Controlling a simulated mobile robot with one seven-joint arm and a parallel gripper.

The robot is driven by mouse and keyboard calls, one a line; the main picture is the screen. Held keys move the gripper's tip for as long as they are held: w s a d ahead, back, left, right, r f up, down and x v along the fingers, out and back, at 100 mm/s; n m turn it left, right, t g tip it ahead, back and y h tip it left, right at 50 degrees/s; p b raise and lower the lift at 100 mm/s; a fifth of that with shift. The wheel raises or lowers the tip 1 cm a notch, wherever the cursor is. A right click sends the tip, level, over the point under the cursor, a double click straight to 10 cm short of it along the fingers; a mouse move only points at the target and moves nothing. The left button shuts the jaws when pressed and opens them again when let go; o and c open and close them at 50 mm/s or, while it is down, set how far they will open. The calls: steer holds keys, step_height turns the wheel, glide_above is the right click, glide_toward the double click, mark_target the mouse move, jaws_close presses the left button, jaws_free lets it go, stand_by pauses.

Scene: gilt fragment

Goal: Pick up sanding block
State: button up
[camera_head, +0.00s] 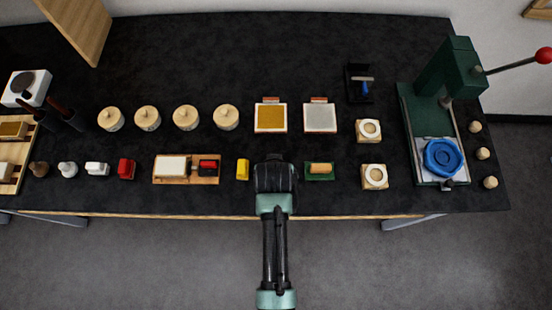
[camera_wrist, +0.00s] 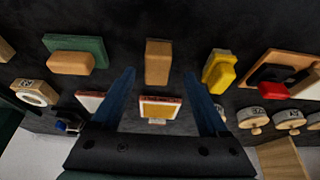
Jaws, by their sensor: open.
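A plain tan-brown block (camera_wrist: 158,62), which looks like the sanding block, lies on the dark worktop in the wrist view. It appears between the lines of my two blue fingers, with clear space on both sides. My gripper (camera_wrist: 159,75) is open and empty. In the head view my gripper (camera_head: 275,168) is over the front row of objects and hides this block. I cannot tell how high the fingertips are above it.
A green piece with a tan top (camera_head: 320,171) lies right of my gripper, and a yellow block (camera_head: 243,169) lies left. Behind are a gold-faced square (camera_head: 271,118) and a pale square (camera_head: 320,118). A green press (camera_head: 447,80) stands at the right.

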steer(key=shift+d+x, duration=0.2)
steer(key=shift+x, duration=1.7)
steer(key=shift+r, duration=0.1)
steer(key=shift+c, duration=0.3)
jaws_close()
